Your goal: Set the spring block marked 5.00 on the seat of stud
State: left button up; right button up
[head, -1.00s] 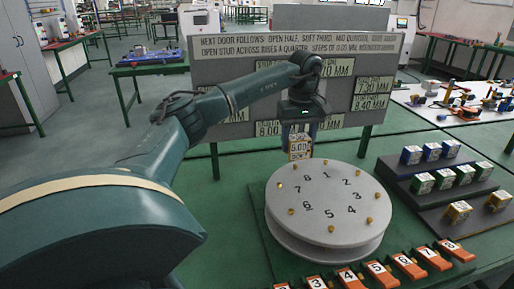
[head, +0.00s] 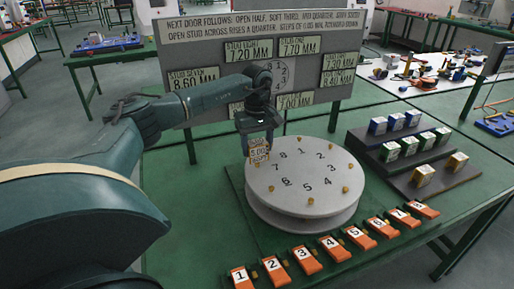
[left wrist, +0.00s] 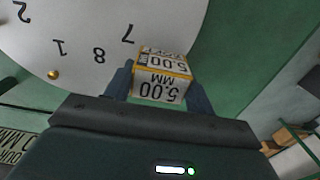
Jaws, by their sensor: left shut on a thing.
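The spring block marked 5.00 MM (head: 258,153) is yellow-edged with white label faces. My left gripper (head: 257,145) is shut on it. The left wrist view shows the block (left wrist: 160,88) between the two dark fingers (left wrist: 160,78). In the head view the block overlaps the upper-left rim of the round grey disc (head: 320,196), near numbers 7 and 8. I cannot tell whether it touches the disc. Small brass studs stand around the disc's rim, beside numbers 1 to 8. The stud nearest the block is hidden. My right gripper is not in view.
A board with MM plates (head: 345,100) stands behind the disc. Numbered orange blocks (head: 335,249) line the front. A dark stepped rack (head: 398,186) at right carries blue, green and gold-sided blocks. Green tabletop (head: 200,220) is clear left of the disc.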

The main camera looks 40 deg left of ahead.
pick_arm(q)
jog(key=shift+f, duration=0.6)
jog(key=shift+f, duration=0.45)
jog(key=shift+f+b, duration=0.25)
jog(key=shift+b, duration=0.05)
jog(key=o, duration=1.2)
